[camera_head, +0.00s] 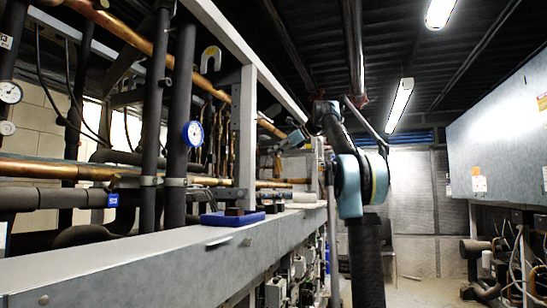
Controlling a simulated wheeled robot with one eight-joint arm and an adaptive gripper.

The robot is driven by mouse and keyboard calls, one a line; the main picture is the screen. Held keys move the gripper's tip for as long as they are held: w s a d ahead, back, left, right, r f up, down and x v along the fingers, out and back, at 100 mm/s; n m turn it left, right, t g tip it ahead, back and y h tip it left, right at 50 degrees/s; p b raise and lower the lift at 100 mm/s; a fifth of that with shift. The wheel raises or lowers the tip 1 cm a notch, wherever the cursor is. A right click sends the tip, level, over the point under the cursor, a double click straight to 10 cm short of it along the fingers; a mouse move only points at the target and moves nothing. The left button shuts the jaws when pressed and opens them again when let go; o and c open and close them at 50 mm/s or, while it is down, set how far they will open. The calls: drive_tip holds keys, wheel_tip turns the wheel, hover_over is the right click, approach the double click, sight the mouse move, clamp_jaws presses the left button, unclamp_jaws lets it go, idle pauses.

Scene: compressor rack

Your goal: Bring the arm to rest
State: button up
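My arm (350,185) stands in the middle of the camera_head view, rising from a dark column and bent at a large teal and black joint. Its upper links reach up and then lean left. The far end of the arm, with what looks like my gripper (293,138), is small and dark in front of the rack pipes. I cannot make out its fingers or whether it holds anything. The end appears above the rack's ledge, apart from the things on it.
The compressor rack's grey beam (130,265) runs along the left. A blue tray (213,219) with dark blocks lies on it, and a pale roll (304,198) lies farther back. Pipes and gauges (193,133) stand behind. A large grey cabinet (500,130) is at right. Floor shows between.

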idle(0.3)
drive_tip(key=s+d+f+n+g+h, duration=0.1)
drive_tip(key=s+d+f+n+h, duration=0.2)
drive_tip(key=s+f, duration=1.3)
drive_tip(key=s+d+f+n+g+h, duration=0.1)
drive_tip(key=s+d+f+n+h, duration=0.3)
drive_tip(key=f, duration=2.6)
drive_tip(key=s+d+f+n+g+h, duration=0.1)
drive_tip(key=s+d+f+n+h, duration=0.3)
drive_tip(key=s+d+f+n, duration=0.6)
drive_tip(key=s+f+n, duration=0.2)
drive_tip(key=s+f, duration=1.1)
drive_tip(key=s, duration=0.4)
drive_tip(key=shift+s+d+f+n+g, duration=0.3)
drive_tip(key=shift+d+f+g, duration=0.05)
drive_tip(key=shift+d+g, duration=0.05)
